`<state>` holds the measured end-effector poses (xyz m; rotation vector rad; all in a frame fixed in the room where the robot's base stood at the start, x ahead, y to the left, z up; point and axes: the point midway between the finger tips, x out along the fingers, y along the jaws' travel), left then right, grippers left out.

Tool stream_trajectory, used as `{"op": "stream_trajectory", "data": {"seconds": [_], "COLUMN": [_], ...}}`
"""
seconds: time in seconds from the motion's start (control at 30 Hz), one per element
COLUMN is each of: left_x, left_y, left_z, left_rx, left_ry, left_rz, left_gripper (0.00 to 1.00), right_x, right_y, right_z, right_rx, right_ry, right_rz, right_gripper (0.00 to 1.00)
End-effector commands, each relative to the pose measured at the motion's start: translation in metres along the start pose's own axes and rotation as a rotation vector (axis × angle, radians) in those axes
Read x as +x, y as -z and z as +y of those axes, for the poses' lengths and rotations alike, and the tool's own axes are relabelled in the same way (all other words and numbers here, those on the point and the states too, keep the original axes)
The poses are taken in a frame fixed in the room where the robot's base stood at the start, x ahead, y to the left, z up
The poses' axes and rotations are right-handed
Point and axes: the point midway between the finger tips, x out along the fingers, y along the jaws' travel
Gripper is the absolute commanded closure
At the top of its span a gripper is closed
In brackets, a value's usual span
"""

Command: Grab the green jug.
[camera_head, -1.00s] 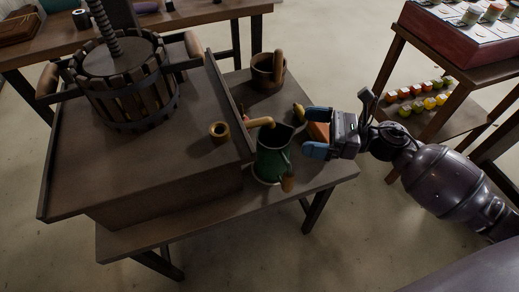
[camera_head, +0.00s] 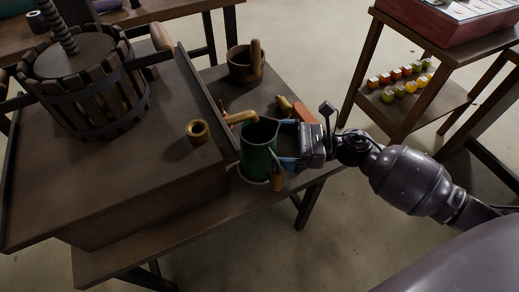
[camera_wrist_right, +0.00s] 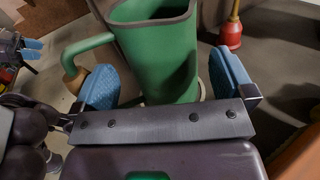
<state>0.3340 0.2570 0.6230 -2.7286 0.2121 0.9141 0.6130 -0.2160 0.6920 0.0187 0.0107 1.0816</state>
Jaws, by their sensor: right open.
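The green jug (camera_head: 257,150) stands upright on the low wooden bench, to the right of the press tray, with its handle toward the front right. My right gripper (camera_head: 286,145) is open at the jug's right side, its blue fingers level with the body. In the right wrist view the jug (camera_wrist_right: 160,55) rises between the two spread fingers (camera_wrist_right: 165,80), with the handle (camera_wrist_right: 88,47) beyond the left finger. Contact cannot be made out. A blue-tipped shape at that view's left edge looks like my left gripper (camera_wrist_right: 30,48); its opening is unclear.
A wooden bucket (camera_head: 245,66) stands behind the jug. A red-based object (camera_wrist_right: 231,32) is close beyond the right finger.

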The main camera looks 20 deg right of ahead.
Motion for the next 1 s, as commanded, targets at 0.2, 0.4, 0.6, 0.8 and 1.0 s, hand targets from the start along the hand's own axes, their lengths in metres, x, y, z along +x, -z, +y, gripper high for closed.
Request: {"op": "stream_trajectory", "data": {"seconds": [0.2,0.4,0.6,0.8,1.0], "left_x": [0.0,0.0,0.0,0.0,0.0], "left_y": [-0.005,-0.003,-0.002,-0.003,-0.003], "left_z": [0.0,0.0,0.0,0.0,0.0], "left_rx": [-0.006,-0.015,-0.017,-0.016,-0.013], "left_ry": [0.001,0.006,0.008,0.008,0.006], "left_rz": [-0.001,0.01,0.01,0.009,0.008], "left_gripper": [0.57,0.57,0.57,0.57,0.57], "right_x": [0.033,0.043,0.044,0.043,0.044], "right_y": [0.001,0.0,0.0,0.0,-0.001], "right_z": [0.0,0.0,0.0,0.0,0.0], "right_rx": [0.0,0.001,0.001,0.001,0.0], "right_ry": [-0.001,0.001,0.001,0.0,0.0], "right_rz": [-0.001,0.0,0.0,0.0,-0.001], "right_gripper": [0.0,0.0,0.0,0.31,0.48]}}
